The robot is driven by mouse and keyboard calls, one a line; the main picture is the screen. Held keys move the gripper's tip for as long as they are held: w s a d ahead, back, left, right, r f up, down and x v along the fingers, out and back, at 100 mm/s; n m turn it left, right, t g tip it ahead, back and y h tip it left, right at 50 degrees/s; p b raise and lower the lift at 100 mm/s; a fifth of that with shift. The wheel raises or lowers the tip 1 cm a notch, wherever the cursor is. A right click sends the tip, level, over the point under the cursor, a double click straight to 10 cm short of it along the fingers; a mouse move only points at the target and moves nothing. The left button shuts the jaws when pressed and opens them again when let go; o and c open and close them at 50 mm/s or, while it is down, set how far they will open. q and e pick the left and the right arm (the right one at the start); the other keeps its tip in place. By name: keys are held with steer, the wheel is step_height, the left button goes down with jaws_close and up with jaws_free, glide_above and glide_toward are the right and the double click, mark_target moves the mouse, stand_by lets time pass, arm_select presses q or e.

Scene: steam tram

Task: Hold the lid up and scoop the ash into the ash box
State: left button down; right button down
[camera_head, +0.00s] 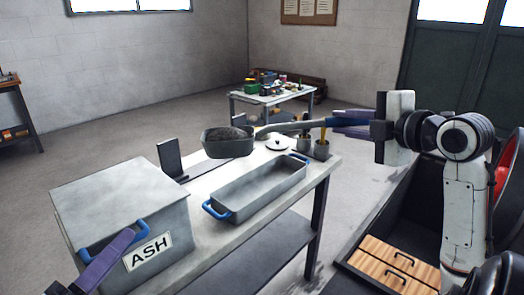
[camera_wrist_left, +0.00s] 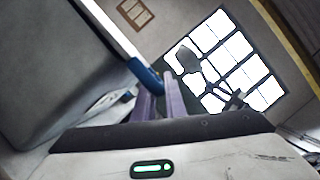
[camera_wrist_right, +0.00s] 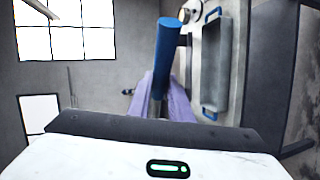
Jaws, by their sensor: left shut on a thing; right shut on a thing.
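The grey ash box (camera_head: 160,262) with its ASH label stands at the left of the table. Its lid (camera_head: 110,195) covers the top; I cannot tell whether it is slightly raised. My left gripper (camera_head: 123,242) is shut on the lid's blue handle (camera_head: 98,252), which also shows in the left wrist view (camera_wrist_left: 146,75). My right gripper (camera_head: 340,123) is shut on the shovel's blue handle (camera_head: 345,122), also in the right wrist view (camera_wrist_right: 164,50). The shovel's scoop (camera_head: 230,150) carries a dark heap of ash (camera_head: 228,133), roughly level, above the table's far side, right of the box.
A grey tray with blue handles (camera_head: 262,187) sits on the table (camera_head: 205,232) right of the box. A dark upright plate (camera_head: 169,158) stands behind the box. A white round item (camera_head: 278,143) and cups (camera_head: 322,150) stand at the table's far right.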

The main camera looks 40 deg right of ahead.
arm_select(q)
steer(key=w+r+n, duration=0.1)
steer(key=w+r, duration=0.2)
steer(key=r, duration=0.5)
steer(key=w+r+n, duration=0.1)
steer(key=w+r, duration=0.1)
steer(key=r, duration=0.7)
steer(key=w+r+n+y, duration=0.3)
steer(key=w+r+n, duration=0.2)
steer(key=w+r, duration=0.6)
steer(key=shift+w+a+n, duration=0.3)
steer(key=shift+w, duration=1.45)
